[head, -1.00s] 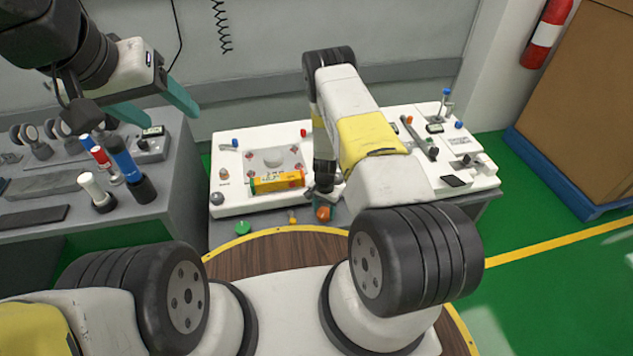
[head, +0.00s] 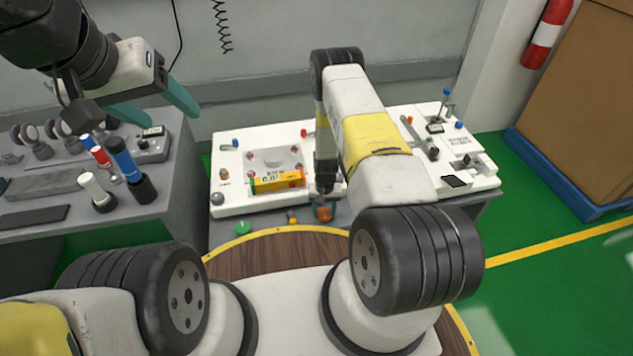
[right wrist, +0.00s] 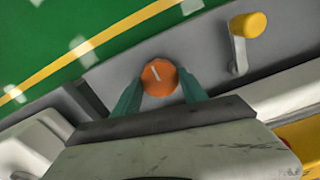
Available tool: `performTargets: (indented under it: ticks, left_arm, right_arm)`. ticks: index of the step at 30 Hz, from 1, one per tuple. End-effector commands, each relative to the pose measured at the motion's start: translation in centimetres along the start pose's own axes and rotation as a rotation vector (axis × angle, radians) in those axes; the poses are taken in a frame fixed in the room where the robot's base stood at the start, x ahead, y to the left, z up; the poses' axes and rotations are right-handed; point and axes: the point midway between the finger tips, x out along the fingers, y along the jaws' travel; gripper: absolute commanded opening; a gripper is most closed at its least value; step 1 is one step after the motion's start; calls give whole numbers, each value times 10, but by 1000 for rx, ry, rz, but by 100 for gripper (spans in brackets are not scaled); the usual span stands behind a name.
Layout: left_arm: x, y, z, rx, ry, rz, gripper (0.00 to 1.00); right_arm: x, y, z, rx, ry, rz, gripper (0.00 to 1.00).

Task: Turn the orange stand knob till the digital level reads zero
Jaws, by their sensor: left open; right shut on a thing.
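The orange stand knob (head: 324,213) sits at the front edge of the white bench panel. In the right wrist view the knob (right wrist: 160,77) shows a pale line on its face and sits between the two teal fingers of my right gripper (right wrist: 160,90), which is shut on it. In the head view my right gripper (head: 323,199) is mostly hidden by its wrist. My left gripper (head: 160,105) is open and empty above the left bench.
A yellow-tipped crank (right wrist: 240,45) is beside the knob. A green knob (head: 243,228) is at the panel's front left. Blue-handled and white-topped tools (head: 122,155) stand under my left gripper. The white panel (head: 228,205) is crowded with small fittings.

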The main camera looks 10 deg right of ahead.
Motion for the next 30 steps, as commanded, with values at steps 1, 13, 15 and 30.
performTargets:
  ticks: [1, 13, 15, 30]
  left_arm:
    - [0, 0, 0, 0, 0, 0, 63]
    - [0, 0, 0, 0, 0, 0, 63]
    - [0, 0, 0, 0, 0, 0, 63]
    - [0, 0, 0, 0, 0, 0, 63]
  right_arm:
    - [-1, 0, -2, -2, 4, 0, 9]
    - [-1, 0, -2, -2, 4, 0, 66]
    - [-1, 0, -1, -1, 3, 0, 72]
    - [-28, 0, -2, -1, 4, 0, 72]
